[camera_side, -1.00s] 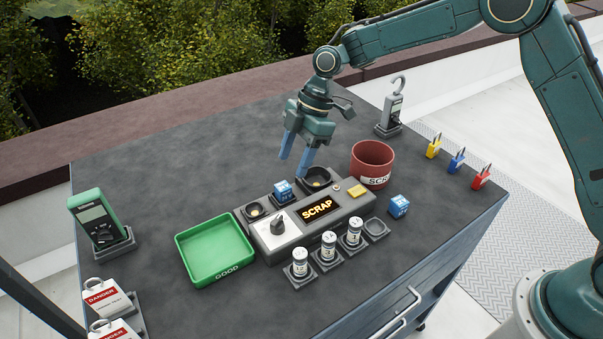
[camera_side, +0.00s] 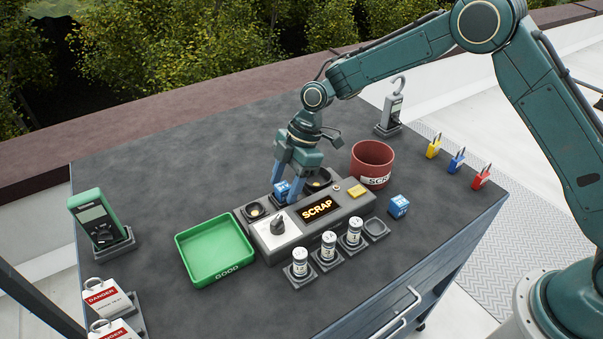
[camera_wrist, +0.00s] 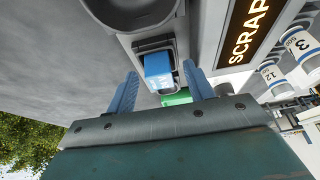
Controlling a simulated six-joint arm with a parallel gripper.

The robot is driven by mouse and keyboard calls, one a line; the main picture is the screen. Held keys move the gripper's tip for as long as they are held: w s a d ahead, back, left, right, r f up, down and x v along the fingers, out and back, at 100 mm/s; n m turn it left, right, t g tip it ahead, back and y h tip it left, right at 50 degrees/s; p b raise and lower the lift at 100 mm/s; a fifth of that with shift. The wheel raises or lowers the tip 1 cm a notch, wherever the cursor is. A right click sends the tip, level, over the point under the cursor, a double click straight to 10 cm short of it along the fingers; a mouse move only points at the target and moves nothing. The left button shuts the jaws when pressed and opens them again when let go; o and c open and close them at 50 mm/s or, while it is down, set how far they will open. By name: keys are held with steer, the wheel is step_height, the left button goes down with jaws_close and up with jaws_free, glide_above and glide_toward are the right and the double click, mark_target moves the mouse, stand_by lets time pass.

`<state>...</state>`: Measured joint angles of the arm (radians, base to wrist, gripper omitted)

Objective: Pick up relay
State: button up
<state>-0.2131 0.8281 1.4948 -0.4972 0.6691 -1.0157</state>
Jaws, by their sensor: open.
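A blue relay (camera_side: 281,189) sits in the middle socket at the back of the grey tester (camera_side: 300,225), whose display reads SCRAP. My gripper (camera_side: 286,182) is lowered at this relay, its blue fingers open and apart on either side of it. In the wrist view the relay (camera_wrist: 158,69) shows between and just ahead of the two fingers of my gripper (camera_wrist: 161,83). I cannot tell whether the fingers touch it. A second blue relay (camera_side: 398,207) stands on the table to the right of the tester.
A green GOOD tray (camera_side: 216,275) lies left of the tester. A red SCRAP bin (camera_side: 372,163) stands behind it at right. Several white cylinders (camera_side: 328,246) stand in front. Padlocks (camera_side: 457,160) sit at the right, a meter (camera_side: 96,219) at the left. The back left table is clear.

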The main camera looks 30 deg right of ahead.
mark_target(285, 185)
steer(key=shift+f, duration=0.15)
stand_by(0.3)
steer(key=c, duration=1.1)
steer(key=shift+c, duration=0.2)
step_height(285, 185, up, 20)
stand_by(0.5)
